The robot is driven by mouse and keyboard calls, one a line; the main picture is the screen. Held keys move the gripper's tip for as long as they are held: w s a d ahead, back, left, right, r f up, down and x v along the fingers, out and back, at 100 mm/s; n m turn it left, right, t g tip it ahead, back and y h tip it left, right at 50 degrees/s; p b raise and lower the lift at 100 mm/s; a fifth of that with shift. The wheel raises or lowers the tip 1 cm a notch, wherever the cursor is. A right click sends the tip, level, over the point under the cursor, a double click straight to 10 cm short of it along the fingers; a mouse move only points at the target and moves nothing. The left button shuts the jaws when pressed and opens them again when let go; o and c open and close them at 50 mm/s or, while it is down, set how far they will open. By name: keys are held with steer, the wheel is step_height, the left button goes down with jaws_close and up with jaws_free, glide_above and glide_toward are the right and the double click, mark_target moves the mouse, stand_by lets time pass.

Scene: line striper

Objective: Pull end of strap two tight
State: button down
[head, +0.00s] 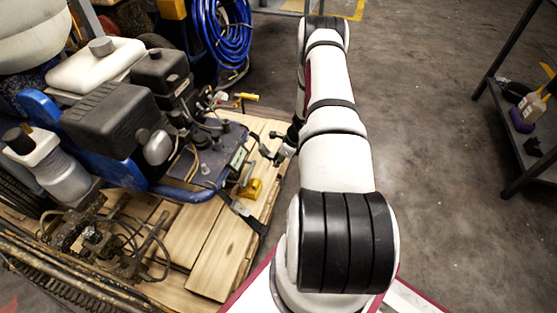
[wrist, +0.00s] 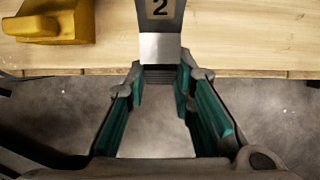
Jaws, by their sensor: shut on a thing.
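Strap two (wrist: 160,18), a grey band marked "2", comes over the wooden pallet edge in the wrist view. Its pale lower end (wrist: 160,47) reaches the fingertips of my gripper (wrist: 160,75). The gripper's teal-padded fingers are shut on the strap end, just off the pallet's side. In the head view my gripper (head: 268,153) is small and dark at the pallet's right edge, partly hidden by my arm. A pale-labelled strap piece (head: 238,157) lies beside it there; its number is too small to read.
A yellow block (wrist: 50,20) sits on the pallet left of the strap; the head view shows it too (head: 250,188). The blue-framed striper (head: 180,190) stands on the pallet (head: 222,262). Another dark strap (head: 240,211) crosses nearer. Open floor (head: 430,150) lies right, before a shelf (head: 515,110).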

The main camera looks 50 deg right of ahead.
steer(key=s+d+f+b, duration=0.1)
steer(key=s+f+b, duration=0.2)
steer(key=f+b, duration=0.2)
steer(key=shift+s+d+f+b, duration=0.15)
steer(key=shift+f+b, duration=0.15)
steer(key=shift+f, duration=0.5)
steer(key=c, duration=1)
jaws_free()
steer(key=shift+r, duration=0.15)
steer(key=shift+r, duration=0.15)
steer(key=p+v, duration=0.4)
steer(key=v, duration=0.2)
steer(key=shift+s+r, duration=0.1)
steer(key=shift+r, duration=0.2)
